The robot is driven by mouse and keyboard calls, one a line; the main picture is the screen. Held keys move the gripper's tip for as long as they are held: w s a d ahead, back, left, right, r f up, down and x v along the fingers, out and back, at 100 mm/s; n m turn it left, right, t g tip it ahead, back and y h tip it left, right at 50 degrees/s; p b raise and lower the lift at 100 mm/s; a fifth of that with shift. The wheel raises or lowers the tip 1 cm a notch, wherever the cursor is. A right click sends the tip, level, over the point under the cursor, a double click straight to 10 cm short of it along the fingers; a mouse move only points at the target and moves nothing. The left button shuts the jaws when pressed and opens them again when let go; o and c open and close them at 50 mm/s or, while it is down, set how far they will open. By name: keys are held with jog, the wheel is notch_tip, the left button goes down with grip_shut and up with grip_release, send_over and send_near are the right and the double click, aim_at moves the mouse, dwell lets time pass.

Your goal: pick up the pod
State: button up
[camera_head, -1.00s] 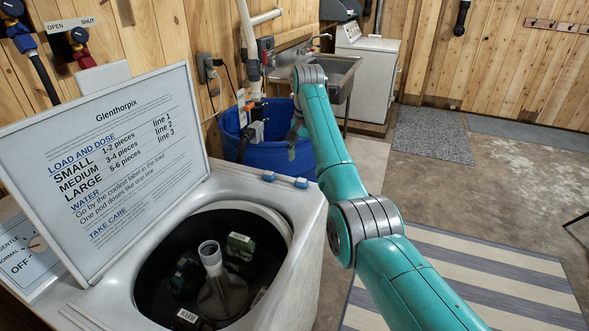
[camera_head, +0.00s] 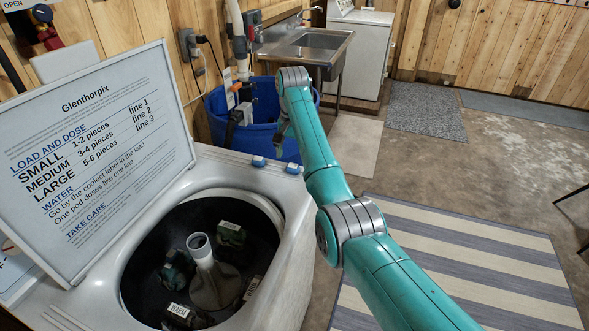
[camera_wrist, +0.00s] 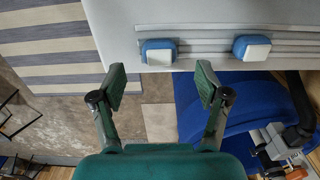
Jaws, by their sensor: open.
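Two small blue-and-white pods lie on the washer's rim: a left pod (camera_head: 259,161) and a right pod (camera_head: 293,168). In the wrist view, one pod (camera_wrist: 158,52) lies just beyond the gap between my fingertips, and the other pod (camera_wrist: 252,47) lies to the right. My gripper (camera_wrist: 161,84) is open and empty, its two green fingers apart and not touching either pod. In the head view it is partly hidden at the end of my teal arm, above the blue tub side of the washer.
The open washer (camera_head: 205,150) holds dark garments with labels, including one reading WARM, around a central post. Its raised lid (camera_head: 100,220) carries printed dosing instructions. A blue tub (camera_head: 215,115) and a sink (camera_head: 310,45) stand behind. A striped rug (camera_head: 470,250) covers the floor at right.

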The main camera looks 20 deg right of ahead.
aim_at(293, 173)
notch_tip(293, 173, down, 4)
jog(key=shift+r, duration=0.15)
jog(key=shift+c, duration=0.3)
jog(key=c, duration=1)
